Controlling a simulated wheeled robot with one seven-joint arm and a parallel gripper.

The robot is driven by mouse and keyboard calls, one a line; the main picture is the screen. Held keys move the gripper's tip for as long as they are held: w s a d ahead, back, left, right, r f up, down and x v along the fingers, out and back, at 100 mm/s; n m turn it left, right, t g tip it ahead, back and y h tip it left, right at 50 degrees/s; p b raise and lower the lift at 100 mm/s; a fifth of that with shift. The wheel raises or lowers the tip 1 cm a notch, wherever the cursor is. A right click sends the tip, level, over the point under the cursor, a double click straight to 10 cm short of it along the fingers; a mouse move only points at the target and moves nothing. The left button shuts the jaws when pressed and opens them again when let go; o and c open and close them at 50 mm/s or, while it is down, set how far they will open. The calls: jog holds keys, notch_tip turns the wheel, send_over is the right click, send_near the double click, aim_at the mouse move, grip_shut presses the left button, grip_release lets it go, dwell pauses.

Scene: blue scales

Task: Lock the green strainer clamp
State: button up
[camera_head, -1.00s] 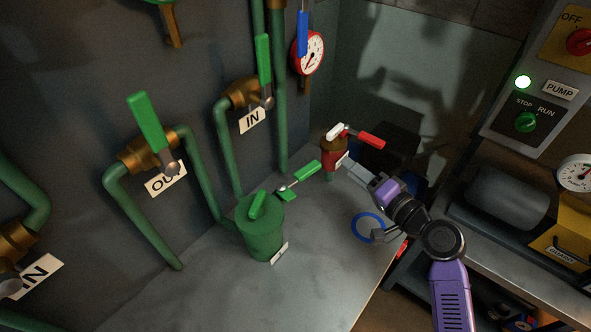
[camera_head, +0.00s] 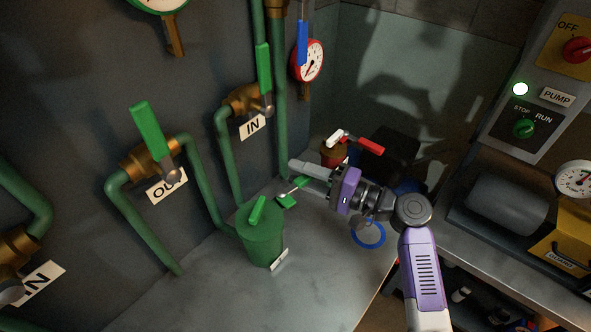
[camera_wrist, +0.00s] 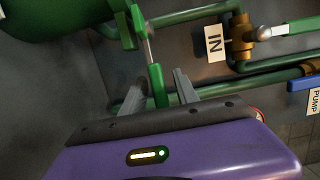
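The green strainer (camera_head: 262,240) stands on the grey bench in the head view. Its clamp (camera_head: 287,200) sits at the right of the lid, with a metal rod leading to a green lever handle partly hidden by my gripper. My gripper (camera_head: 308,171) reaches in from the right at that handle. In the wrist view the green clamp handle (camera_wrist: 157,86) lies between the two grey fingers of my gripper (camera_wrist: 160,88). Gaps show on both sides, so the fingers are open around it. The strainer's green body also shows at upper left (camera_wrist: 55,15).
A red-handled valve (camera_head: 362,143) stands just behind my gripper. The green-handled IN valve (camera_head: 250,98) and OUT valve (camera_head: 150,158) are on the wall pipes. A blue ring (camera_head: 368,234) lies on the bench below my arm. The front bench surface is clear.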

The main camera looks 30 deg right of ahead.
jog(key=shift+w+a, duration=0.4)
jog(key=shift+w, duration=0.15)
grip_shut()
dwell(1.1)
